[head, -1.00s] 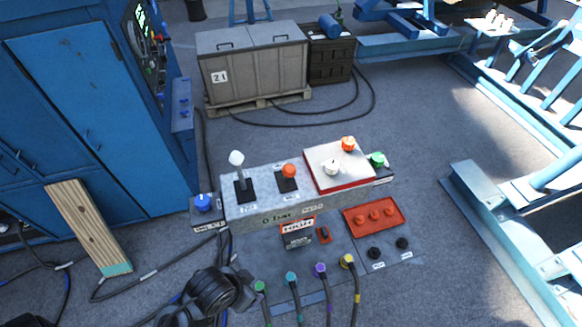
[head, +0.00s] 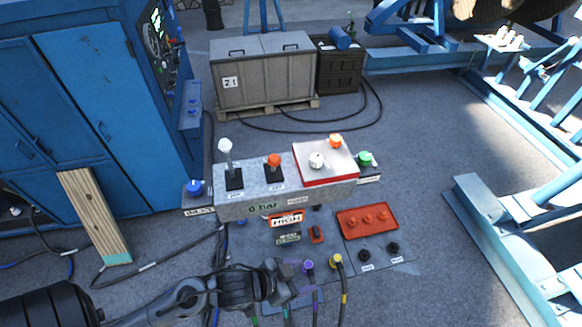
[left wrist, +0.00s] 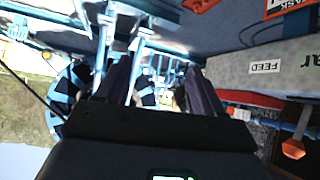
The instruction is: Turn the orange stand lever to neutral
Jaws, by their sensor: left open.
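A lever with an orange knob (head: 273,160) stands on the grey control box (head: 240,208), rising from a black slotted plate. It looks about upright; its exact angle is hard to tell. My left gripper (head: 283,284) is open and empty, low in front of the console and well short of the lever. In the left wrist view its two fingers (left wrist: 157,85) are apart with nothing between them. An orange knob (left wrist: 293,148) shows there at the lower right; I cannot tell whether it is this lever's. My right gripper is not in view.
A white-knobbed lever (head: 226,146) stands left of the orange one. A red-edged white panel (head: 325,174) with knobs is to its right. Blue (head: 195,187) and green (head: 365,158) buttons flank the box. Coloured cable plugs (head: 336,260) rise near my left gripper.

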